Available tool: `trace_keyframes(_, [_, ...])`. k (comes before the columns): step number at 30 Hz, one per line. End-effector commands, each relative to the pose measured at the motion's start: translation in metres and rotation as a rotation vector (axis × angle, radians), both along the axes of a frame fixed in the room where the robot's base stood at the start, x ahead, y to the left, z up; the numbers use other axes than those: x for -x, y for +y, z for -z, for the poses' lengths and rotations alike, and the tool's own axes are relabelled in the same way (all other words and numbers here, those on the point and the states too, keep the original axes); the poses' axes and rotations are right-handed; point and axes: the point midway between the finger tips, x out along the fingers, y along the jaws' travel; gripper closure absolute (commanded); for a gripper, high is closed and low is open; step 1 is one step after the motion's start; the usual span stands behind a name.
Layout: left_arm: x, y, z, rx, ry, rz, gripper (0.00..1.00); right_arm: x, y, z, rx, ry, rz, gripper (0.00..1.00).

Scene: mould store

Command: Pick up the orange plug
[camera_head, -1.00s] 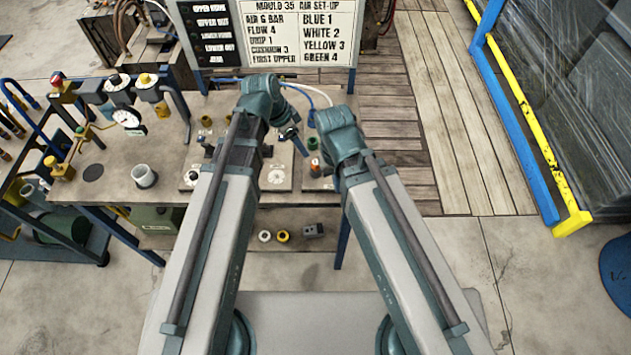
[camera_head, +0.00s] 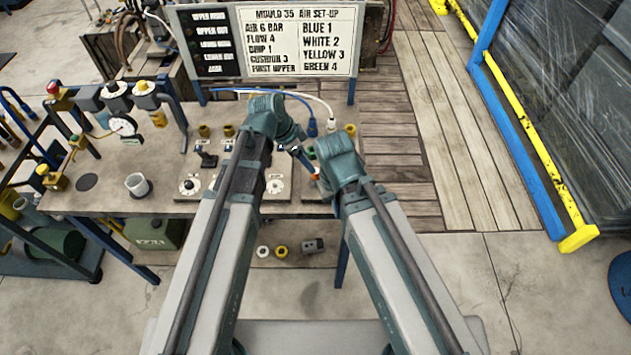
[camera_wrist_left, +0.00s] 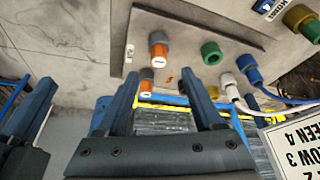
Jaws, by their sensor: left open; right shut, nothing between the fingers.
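In the left wrist view, an orange fitting with a pale end (camera_wrist_left: 158,50) stands on a grey panel. A similar orange-and-white piece (camera_wrist_left: 146,83) shows just below it; I cannot tell which is the plug. In the head view a small orange spot (camera_head: 314,173) shows on the bench panel between my grippers, mostly hidden. My left gripper (camera_wrist_left: 162,76) is open; its fingers straddle the lower orange piece in the picture, with no visible contact. My right gripper (camera_head: 352,188) is shut and empty beside the panel; it also shows at the left of the wrist view (camera_wrist_left: 30,105).
The sign board (camera_head: 300,40) rises behind.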

Motion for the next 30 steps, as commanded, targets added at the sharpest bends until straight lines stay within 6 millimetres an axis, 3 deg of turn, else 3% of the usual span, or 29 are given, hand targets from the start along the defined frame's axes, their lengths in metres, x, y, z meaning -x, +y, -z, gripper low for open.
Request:
trace_keyframes(1, [-0.002, -0.003, 0.014, 0.0, -0.001, 0.002, 0.31, 0.0, 0.0, 0.014, 0.0, 0.0, 0.0, 1.0])
trace_keyframes(3, [-0.003, -0.006, 0.019, 0.0, 0.0, 0.001, 0.31, 0.0, 0.0, 0.019, 0.0, 0.0, 0.001, 1.0])
trace_keyframes(13, [-0.003, -0.008, 0.023, 0.0, 0.0, 0.0, 0.31, 0.0, 0.0, 0.023, 0.0, 0.0, 0.001, 1.0])
trace_keyframes(24, [-0.007, -0.02, 0.064, 0.0, 0.0, 0.001, 0.31, 0.0, 0.0, 0.064, 0.0, 0.0, 0.001, 1.0])
trace_keyframes(30, [-0.008, -0.023, 0.069, 0.0, 0.0, 0.0, 0.31, 0.0, 0.0, 0.069, 0.0, 0.0, 0.001, 1.0])
